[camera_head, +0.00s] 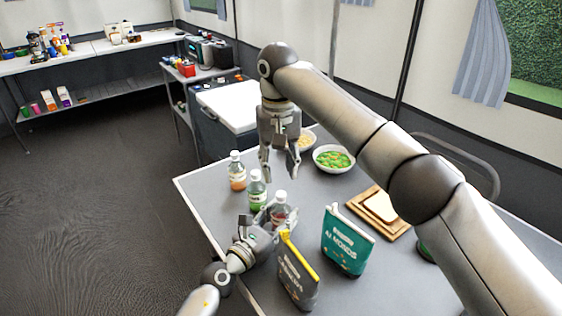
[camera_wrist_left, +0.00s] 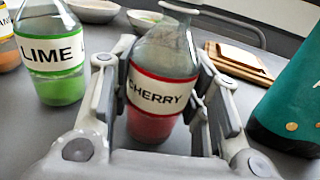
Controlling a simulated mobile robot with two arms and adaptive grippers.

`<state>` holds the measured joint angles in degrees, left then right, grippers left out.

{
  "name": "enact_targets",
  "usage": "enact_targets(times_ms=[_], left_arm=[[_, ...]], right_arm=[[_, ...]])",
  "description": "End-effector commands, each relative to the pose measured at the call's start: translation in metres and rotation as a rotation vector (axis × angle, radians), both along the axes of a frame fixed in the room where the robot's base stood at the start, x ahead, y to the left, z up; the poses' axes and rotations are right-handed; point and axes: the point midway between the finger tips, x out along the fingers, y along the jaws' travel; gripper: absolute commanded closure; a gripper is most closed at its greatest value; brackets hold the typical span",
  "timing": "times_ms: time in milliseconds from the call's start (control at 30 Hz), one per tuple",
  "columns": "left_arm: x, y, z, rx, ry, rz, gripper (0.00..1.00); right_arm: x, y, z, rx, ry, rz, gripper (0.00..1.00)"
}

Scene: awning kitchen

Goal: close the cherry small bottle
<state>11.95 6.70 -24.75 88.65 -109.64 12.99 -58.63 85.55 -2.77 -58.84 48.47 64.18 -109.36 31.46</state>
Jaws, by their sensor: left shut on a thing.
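The cherry small bottle (camera_wrist_left: 165,62) stands upright in the left wrist view, clear with red liquid at the bottom and a white label reading CHERRY. Its top is cut off there. It also shows in the head view (camera_head: 279,200), on the table's near left part, too small to tell if a cap is on it. My left gripper (camera_head: 274,216) is shut on the cherry bottle, with a finger on each side. My right gripper (camera_head: 279,176) hangs above and beyond the bottle, pointing down, with its fingers apart and nothing between them.
A lime bottle (camera_head: 256,190) and an orange-filled bottle (camera_head: 236,172) stand left of the cherry bottle. A dark yellow-topped bag (camera_head: 297,277) and a teal almonds bag (camera_head: 346,243) stand to the right. Bowls (camera_head: 334,158) and wooden boards (camera_head: 362,213) lie farther back on the table.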

Motion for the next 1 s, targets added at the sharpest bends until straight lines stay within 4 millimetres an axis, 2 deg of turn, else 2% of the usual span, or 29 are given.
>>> enact_targets(times_ms=[400, 600, 800, 1000], left_arm=[[0.0001, 0.0001, 0.0, 0.0, 0.0, 0.0, 1.0], [0.0001, 0.0001, 0.0, 0.0, 0.0, 0.0, 1.0], [0.0001, 0.0001, 0.0, 0.0, 0.0, 0.0, 1.0], [0.0001, 0.0001, 0.0, 0.0, 0.0, 0.0, 1.0]], right_arm=[[0.0002, -0.0031, 0.0054, -0.006, 0.006, 0.677, 0.61], [0.0001, -0.0043, 0.0072, -0.006, 0.009, 0.961, 0.61], [-0.0001, -0.0052, 0.0082, -0.005, 0.011, 1.128, 0.61], [-0.0002, -0.0053, 0.0085, -0.005, 0.011, 1.174, 0.61]])
